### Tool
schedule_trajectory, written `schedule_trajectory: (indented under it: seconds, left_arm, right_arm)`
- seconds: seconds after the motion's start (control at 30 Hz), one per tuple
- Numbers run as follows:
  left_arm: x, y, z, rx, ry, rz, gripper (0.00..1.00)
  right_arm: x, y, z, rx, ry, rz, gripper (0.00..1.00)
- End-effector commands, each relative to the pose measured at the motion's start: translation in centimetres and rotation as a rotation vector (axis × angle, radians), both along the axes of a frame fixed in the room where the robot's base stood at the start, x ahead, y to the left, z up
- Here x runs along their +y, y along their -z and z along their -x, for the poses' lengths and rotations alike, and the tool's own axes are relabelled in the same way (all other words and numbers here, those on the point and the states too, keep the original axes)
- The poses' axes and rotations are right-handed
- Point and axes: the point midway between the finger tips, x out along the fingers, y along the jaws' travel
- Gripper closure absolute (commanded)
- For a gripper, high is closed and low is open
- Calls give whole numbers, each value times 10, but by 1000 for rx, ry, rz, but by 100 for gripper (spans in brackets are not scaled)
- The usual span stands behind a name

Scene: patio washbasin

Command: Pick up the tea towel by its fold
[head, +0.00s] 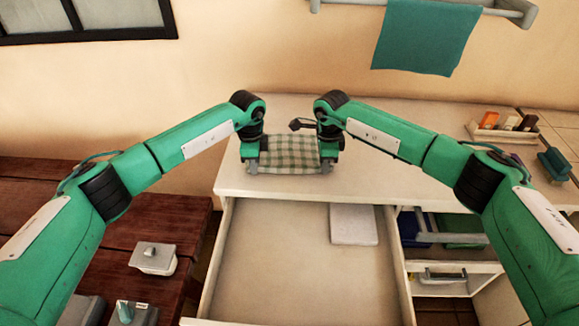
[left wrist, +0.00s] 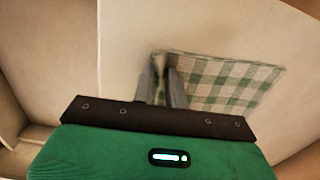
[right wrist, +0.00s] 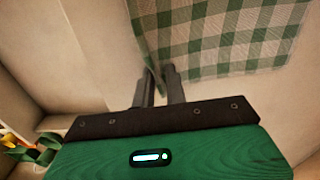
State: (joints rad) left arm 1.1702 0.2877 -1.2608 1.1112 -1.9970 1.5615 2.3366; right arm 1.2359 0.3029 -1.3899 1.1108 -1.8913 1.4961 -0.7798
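The tea towel (head: 290,155), green and white checked and folded, lies near the front edge of the white counter. My left gripper (head: 253,166) is at its left near corner, and my right gripper (head: 327,165) is at its right near corner. In the left wrist view the fingers (left wrist: 161,70) are close together, with the corner of the towel (left wrist: 225,82) between their tips. In the right wrist view the fingers (right wrist: 158,78) are close together around a strip of the towel's edge, and the towel (right wrist: 220,35) spreads beyond them. The exact contact is partly hidden.
An open drawer (head: 290,270) juts out below the counter, with a pale flat item (head: 353,224) inside. A tray of small bottles (head: 503,132) stands at the right. A teal towel (head: 425,38) hangs on the wall rail. The counter (head: 400,170) right of the towel is clear.

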Motion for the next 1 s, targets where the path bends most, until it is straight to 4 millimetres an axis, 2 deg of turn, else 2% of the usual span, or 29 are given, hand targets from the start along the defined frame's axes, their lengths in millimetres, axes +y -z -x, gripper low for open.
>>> schedule_trajectory:
  seconds: [0.13, 0.63, 1.0]
  left_arm:
    - [0, 2, 1, 3, 0, -1, 100]
    - [0, 1, 1, 2, 0, -1, 100]
    - [0, -20, 0, 1, 0, -1, 100]
  right_arm:
    - [0, 2, 1, 3, 0, 1, 100]
    - [-1, 1, 1, 3, 0, 2, 100]
    - [-1, -20, 1, 2, 0, 1, 100]
